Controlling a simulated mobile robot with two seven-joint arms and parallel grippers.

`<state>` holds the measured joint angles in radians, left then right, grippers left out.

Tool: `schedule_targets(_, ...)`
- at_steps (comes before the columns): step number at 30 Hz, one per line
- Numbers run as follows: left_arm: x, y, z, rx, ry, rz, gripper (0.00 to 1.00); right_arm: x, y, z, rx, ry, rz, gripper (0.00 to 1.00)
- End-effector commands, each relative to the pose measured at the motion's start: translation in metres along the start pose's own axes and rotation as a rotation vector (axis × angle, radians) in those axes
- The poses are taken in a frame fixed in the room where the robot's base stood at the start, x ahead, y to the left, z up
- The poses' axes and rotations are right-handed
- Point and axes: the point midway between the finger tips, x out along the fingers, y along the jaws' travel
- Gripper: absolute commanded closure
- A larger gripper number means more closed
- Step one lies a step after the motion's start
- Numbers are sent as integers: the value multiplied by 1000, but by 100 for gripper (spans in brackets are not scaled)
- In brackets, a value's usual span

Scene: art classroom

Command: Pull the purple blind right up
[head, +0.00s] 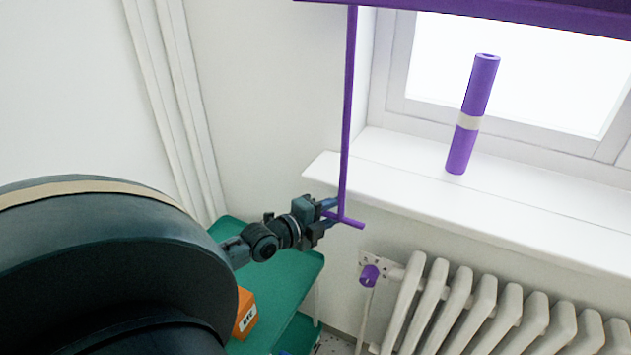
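The purple blind (480,12) crosses the top of the head view, and only its lower edge shows. A thin purple rod (347,110) hangs from it near its left end, almost upright, and ends in a short purple crossbar (350,222). My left gripper (332,214) is at the crossbar's left end, with one finger above it and one below. I cannot tell whether the fingers press on it. The blind's upper part is out of view. My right gripper is not in view.
A purple roll with a pale band (482,85) stands on the white windowsill (400,170). Below are a white radiator (480,305) and its purple valve knob (370,276). A green table (290,275) with an orange box (245,312) is under my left arm. White pipes (170,90) run down the left wall.

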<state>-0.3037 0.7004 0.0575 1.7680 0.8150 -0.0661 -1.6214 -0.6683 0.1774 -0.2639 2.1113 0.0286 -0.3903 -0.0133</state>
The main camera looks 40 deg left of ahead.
Motion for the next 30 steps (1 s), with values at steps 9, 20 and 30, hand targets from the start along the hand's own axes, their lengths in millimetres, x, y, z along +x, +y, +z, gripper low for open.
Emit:
schedule_targets(9, -48, 1, -1, 2, 2, 4, 64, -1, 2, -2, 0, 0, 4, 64)
schedule_targets(20, -107, 0, -1, 3, 2, 4, 64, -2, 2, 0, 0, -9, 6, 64)
schedule_targets(30, -127, -1, 0, 1, 1, -1, 64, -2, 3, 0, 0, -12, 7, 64)
